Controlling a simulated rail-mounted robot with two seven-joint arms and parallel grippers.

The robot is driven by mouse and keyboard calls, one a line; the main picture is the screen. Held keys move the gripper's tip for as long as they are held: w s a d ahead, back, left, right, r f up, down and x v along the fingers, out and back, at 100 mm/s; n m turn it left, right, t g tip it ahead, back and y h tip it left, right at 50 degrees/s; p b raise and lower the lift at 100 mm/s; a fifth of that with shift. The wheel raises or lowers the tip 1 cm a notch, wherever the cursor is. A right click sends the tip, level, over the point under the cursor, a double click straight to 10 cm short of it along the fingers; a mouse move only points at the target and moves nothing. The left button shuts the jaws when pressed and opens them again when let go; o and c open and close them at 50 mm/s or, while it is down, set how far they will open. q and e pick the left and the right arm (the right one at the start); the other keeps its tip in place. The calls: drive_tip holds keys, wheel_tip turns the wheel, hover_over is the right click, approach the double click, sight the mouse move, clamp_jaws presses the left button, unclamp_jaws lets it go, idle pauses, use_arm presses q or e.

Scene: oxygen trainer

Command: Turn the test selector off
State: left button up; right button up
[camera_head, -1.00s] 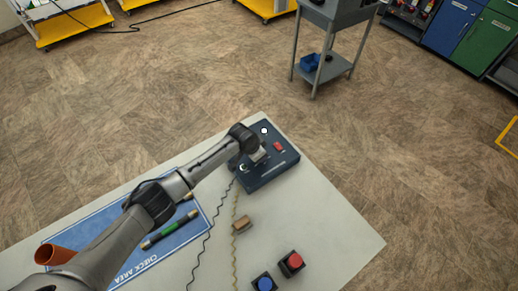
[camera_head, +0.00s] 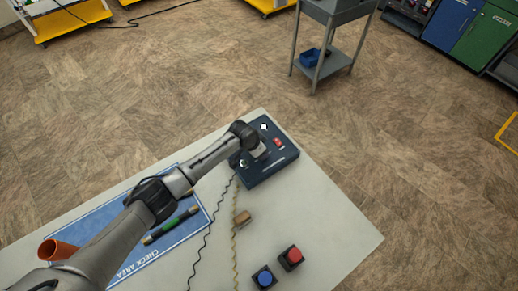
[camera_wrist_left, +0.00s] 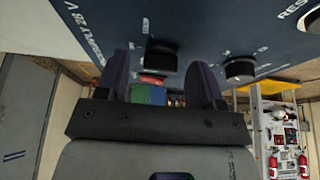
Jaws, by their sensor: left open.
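The dark blue test box (camera_head: 268,172) stands at the far end of the grey table, partly covered by my left arm. In the left wrist view its panel (camera_wrist_left: 200,22) fills the top, with one black knob (camera_wrist_left: 160,57) and a second black knob (camera_wrist_left: 239,70) to its right. Their labels are too small or cut off to tell which is the test selector. My left gripper (camera_wrist_left: 163,82) is open. Its two fingers stand either side of the first knob in the picture; contact cannot be told. In the head view the left gripper (camera_head: 262,153) is over the box's panel.
A red switch (camera_head: 278,142) and a white round part (camera_head: 263,126) are on the panel.

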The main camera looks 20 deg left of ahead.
use_arm(q)
drive_tip(key=p+v, duration=0.2)
drive_tip(key=v, duration=1.2)
idle(0.4)
